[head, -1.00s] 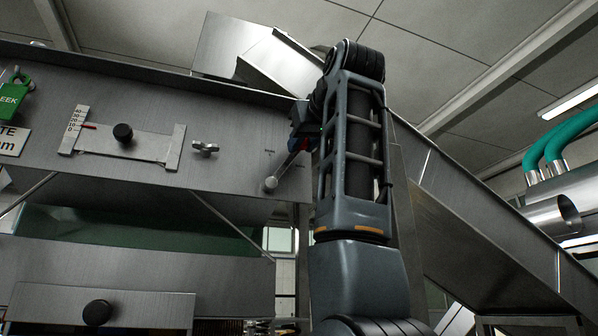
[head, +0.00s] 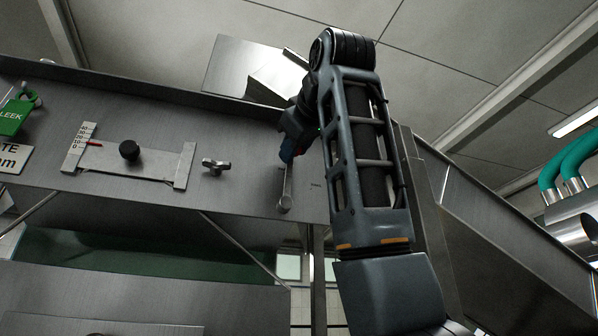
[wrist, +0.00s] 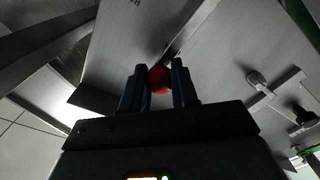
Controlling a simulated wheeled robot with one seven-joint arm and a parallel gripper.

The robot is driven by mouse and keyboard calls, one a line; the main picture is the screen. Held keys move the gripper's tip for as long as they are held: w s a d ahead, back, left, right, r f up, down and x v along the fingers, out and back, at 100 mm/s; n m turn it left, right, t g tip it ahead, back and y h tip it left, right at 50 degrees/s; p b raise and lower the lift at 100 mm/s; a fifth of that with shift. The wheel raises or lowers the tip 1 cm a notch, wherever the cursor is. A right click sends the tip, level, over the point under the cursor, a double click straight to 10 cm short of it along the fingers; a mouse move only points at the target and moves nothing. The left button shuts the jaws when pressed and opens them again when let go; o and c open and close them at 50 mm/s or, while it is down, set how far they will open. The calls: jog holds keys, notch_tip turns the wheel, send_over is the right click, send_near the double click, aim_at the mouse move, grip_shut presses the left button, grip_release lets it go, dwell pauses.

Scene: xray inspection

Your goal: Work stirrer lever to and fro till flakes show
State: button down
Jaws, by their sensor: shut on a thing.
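The stirrer lever (head: 286,187) is a short metal bar on a round pivot on the steel panel. In the head view it stands nearly upright, its upper end at my gripper (head: 291,150). In the wrist view my gripper (wrist: 160,82) is shut on the lever's red knob (wrist: 159,79), which sits between the two dark fingers. My forearm stands just right of the lever and covers part of the panel. No flakes can be made out in either view.
Left of the lever are a wing nut (head: 216,166), a slide plate with a black knob (head: 129,151) and scale (head: 79,147), and a green padlock tag (head: 15,116). A steel chute (head: 500,225) slopes down at the right. Teal hoses (head: 566,165) hang at far right.

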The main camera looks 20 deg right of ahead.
dwell(0.3)
jog(key=c, duration=0.9)
grip_release()
jog(key=shift+o, duration=0.2)
jog(key=shift+s, duration=0.15)
jog(key=s+b, duration=0.2)
jog(key=s, duration=0.5)
jog(key=shift+s, duration=0.3)
